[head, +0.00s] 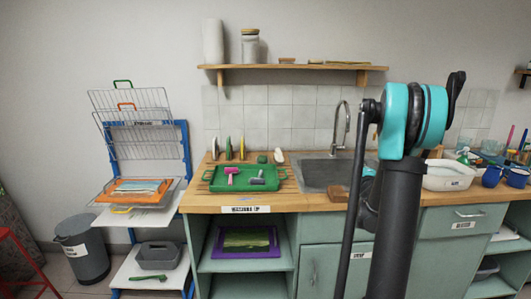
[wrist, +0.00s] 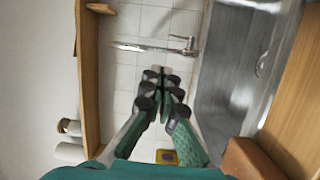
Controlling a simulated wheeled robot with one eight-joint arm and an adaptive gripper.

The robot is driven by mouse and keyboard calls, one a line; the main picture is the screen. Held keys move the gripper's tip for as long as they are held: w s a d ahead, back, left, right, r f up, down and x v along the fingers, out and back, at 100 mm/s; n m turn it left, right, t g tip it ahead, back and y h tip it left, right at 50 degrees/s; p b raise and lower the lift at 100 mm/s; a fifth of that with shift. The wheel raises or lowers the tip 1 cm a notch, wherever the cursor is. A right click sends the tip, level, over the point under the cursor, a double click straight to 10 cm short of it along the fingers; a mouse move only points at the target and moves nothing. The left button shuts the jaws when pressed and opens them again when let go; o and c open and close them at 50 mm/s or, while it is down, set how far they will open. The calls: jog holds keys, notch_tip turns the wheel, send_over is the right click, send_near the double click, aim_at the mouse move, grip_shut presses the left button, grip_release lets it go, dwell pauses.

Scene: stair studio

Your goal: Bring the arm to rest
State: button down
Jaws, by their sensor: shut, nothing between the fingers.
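My gripper (wrist: 163,78) shows in the wrist view with its two green-and-grey fingers together at the tips and nothing between them. It points towards the tiled wall (wrist: 155,22) by the sink, touching nothing that I can see. In the head view my arm (head: 388,220) stands raised at centre right, in front of the counter and sink. I cannot make out the gripper's fingers in that view. My arm hides part of the counter and cabinet behind it.
A wooden counter (head: 290,202) holds a green tray (head: 243,184) with tools, a sink (head: 322,177) with a tap (head: 342,125), and a white tub (head: 448,180). A wall shelf (head: 300,68) is above. A wire rack (head: 130,105) and a bin (head: 82,250) stand left.

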jog(key=s+a+f+m+g+y, duration=0.1)
jog(key=s+a+f+m+g, duration=0.3)
jog(key=s, duration=0.9)
jog(key=s+a+f+m+g+y, duration=0.1)
jog(key=s+a+f+m+g, duration=0.4)
jog(key=s+a+f, duration=0.4)
jog(key=s+a+f+m+g+y, duration=0.2)
jog(key=s+a+f+m+g, duration=0.3)
jog(key=s, duration=1.4)
jog(key=a+f, duration=0.2)
jog(key=a, duration=0.1)
jog(key=shift+a, duration=0.35)
